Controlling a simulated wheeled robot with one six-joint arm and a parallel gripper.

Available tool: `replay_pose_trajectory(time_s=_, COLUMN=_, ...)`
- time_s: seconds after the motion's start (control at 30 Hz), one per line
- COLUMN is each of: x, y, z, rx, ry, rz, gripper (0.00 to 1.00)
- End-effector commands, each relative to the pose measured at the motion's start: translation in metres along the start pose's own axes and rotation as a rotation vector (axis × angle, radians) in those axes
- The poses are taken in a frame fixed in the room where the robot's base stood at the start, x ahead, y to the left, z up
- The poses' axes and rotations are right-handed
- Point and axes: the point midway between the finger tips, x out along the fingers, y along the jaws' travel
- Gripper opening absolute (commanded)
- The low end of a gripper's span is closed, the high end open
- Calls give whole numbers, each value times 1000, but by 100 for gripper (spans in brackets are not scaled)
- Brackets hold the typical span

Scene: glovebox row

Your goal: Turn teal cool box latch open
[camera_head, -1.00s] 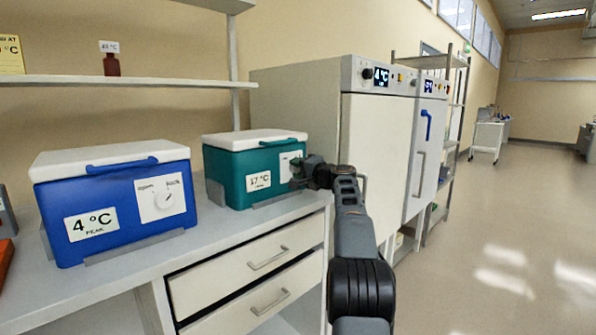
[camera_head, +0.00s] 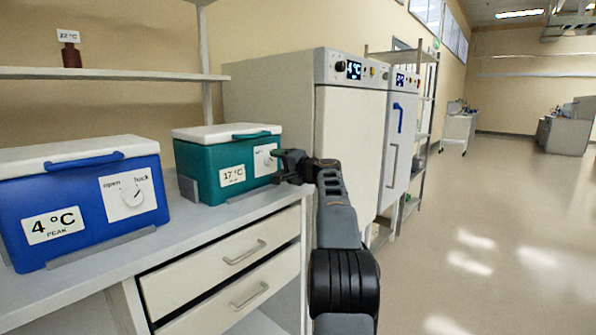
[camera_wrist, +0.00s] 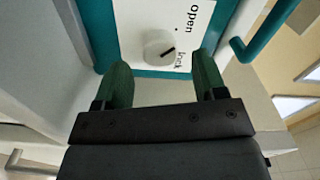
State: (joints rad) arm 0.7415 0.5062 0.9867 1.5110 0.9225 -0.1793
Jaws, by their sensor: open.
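The teal cool box (camera_head: 212,178) with a white lid and a "17 °C" label stands on the bench in the head view. Its latch is a round white knob (camera_wrist: 159,47) on a white plate marked "open" and "lock" in the wrist view. The knob's dark mark points toward the "lock" side. My gripper (camera_wrist: 163,80) is open and empty, with its two green-padded fingers pointing at the plate. The knob lies between and just beyond the fingertips, apparently untouched. In the head view my gripper (camera_head: 280,164) is at the box's right front and partly hides the plate.
A blue cool box (camera_head: 75,200) marked "4 °C" with its own knob stands to the left on the bench. Bench drawers (camera_head: 225,265) are below. White cabinets (camera_head: 350,150) stand right of the teal box. A shelf (camera_head: 110,73) runs above. The floor at right is clear.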

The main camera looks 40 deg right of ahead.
Motion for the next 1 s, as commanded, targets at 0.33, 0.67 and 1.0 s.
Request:
replay_pose_trajectory(time_s=0.33, x=-71, y=0, z=-1, rx=-1, ry=4, rz=1, gripper=65)
replay_pose_trajectory(time_s=0.67, x=-104, y=0, z=0, rx=-1, ry=1, rz=0, gripper=65)
replay_pose_trajectory(time_s=1.0, x=-106, y=1, z=0, rx=0, ry=0, rz=0, gripper=65)
